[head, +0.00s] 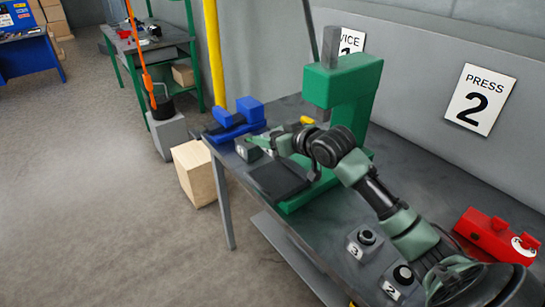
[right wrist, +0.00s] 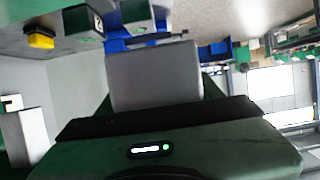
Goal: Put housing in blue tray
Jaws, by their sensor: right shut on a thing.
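My right gripper (head: 262,144) is over the far left end of the workbench, in front of the green press. It is shut on a grey block, the housing (head: 244,150), which shows at its fingertips. In the right wrist view a plain grey block (right wrist: 157,76) fills the space ahead of the gripper's dark edge. A blue object (head: 236,118) sits at the bench's far left corner, beyond the gripper; I cannot tell if it is the blue tray. Some blue (right wrist: 145,42) also shows behind the block in the wrist view. My left gripper is out of view.
The green press (head: 346,90) stands close beside my arm, with a dark plate (head: 280,181) at its foot. Two numbered grey blocks with black knobs (head: 367,237) (head: 402,274) and a red object (head: 495,236) are nearer. A wooden box (head: 196,174) stands on the floor.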

